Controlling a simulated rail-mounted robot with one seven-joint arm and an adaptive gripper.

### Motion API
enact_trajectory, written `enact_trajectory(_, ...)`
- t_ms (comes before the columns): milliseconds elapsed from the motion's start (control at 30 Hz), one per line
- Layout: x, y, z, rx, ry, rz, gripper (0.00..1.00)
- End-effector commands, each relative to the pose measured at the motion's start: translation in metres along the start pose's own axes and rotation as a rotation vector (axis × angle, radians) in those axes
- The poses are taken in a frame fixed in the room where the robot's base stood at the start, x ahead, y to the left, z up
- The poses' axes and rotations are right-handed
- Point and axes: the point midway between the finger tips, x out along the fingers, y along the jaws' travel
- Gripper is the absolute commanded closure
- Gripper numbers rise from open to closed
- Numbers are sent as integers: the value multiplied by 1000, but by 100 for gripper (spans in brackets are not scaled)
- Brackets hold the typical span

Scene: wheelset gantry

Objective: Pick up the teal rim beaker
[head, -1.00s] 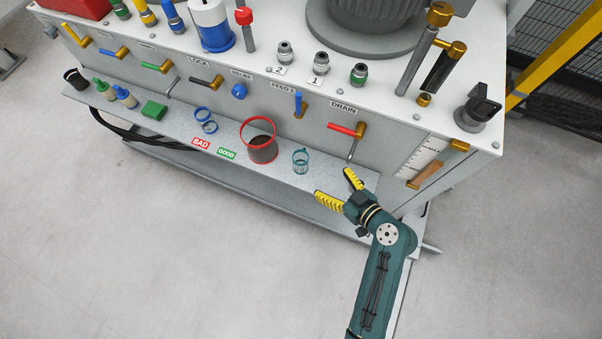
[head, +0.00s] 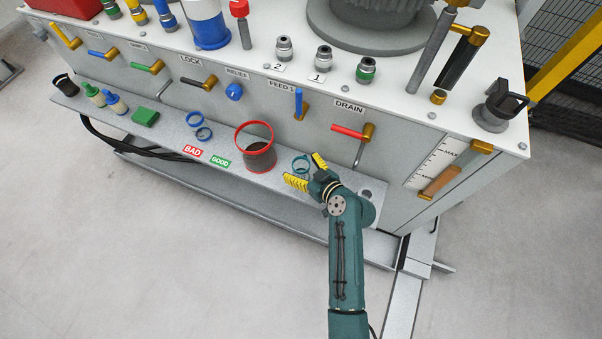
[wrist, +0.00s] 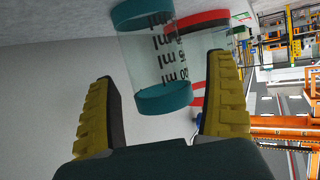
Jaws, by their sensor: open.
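The teal rim beaker (head: 301,163) is a small clear beaker with a teal rim and black graduation marks. It stands on the grey shelf (head: 225,163) along the front of the machine. In the head view its lower part is partly hidden by my gripper (head: 304,172). My gripper is open, with yellow fingers pointing at the beaker. In the wrist view the beaker (wrist: 160,60) appears ahead, between the lines of my two fingers (wrist: 158,113), with teal bands at both ends. I see no finger touching it.
A larger red rim beaker (head: 257,148) with dark contents stands just left of it. The red DRAIN lever (head: 348,130) is on the panel above.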

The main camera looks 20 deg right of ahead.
Motion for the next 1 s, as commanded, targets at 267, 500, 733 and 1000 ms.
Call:
enact_trajectory(267,8,0,0,0,-1,0,14)
enact_trajectory(500,8,0,0,0,-1,1,54)
enact_trajectory(733,8,0,0,0,-1,1,72)
enact_trajectory(1000,4,0,-12,-2,1,1,72)
